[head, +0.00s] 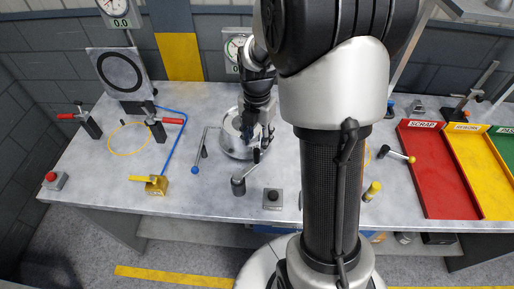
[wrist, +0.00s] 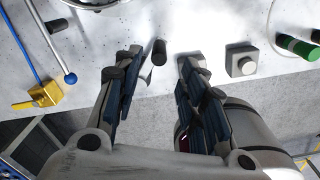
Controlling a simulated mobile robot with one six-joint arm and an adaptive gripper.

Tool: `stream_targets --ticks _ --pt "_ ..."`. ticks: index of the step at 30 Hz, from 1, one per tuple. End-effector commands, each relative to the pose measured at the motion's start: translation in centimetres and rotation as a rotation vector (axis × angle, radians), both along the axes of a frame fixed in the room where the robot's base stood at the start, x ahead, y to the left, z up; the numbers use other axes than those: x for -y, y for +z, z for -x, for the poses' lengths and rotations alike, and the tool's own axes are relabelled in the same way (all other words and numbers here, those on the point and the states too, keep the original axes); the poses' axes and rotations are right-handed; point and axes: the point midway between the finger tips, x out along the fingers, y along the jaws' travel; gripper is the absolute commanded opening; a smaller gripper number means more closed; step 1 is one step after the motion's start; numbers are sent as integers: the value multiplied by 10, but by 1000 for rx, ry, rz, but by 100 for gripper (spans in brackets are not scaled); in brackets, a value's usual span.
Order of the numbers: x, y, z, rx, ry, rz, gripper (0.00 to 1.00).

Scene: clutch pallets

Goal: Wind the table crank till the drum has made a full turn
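The table crank (head: 239,186) has a dark grey hub near the table's front middle. Its arm runs up and right to a black upright handle (head: 257,156). A black grip, seemingly this handle, shows in the wrist view (wrist: 159,52) between my fingertips, with a gap on each side. My gripper (wrist: 158,64) is open and points down there; in the head view (head: 262,138) it partly covers the scene. A shiny round metal drum (head: 232,147) stands just behind the crank, partly hidden by my gripper. Any mark on the drum is too small to read.
A lever with a blue ball (head: 194,170) stands left of the crank. A grey button box (head: 273,199) sits close to its right. A yellow valve (head: 156,185) and blue hose are further left. My arm hides part of the table to the right.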

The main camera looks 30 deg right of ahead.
Motion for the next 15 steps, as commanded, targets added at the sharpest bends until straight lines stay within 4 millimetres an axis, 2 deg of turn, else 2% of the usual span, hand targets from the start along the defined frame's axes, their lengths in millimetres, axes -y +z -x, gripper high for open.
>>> stream_targets --ticks 1,6,15 --pt "0 11 -1 4 0 1 38" --pt "0 34 -1 3 0 1 38" --pt "0 42 0 0 0 0 38"
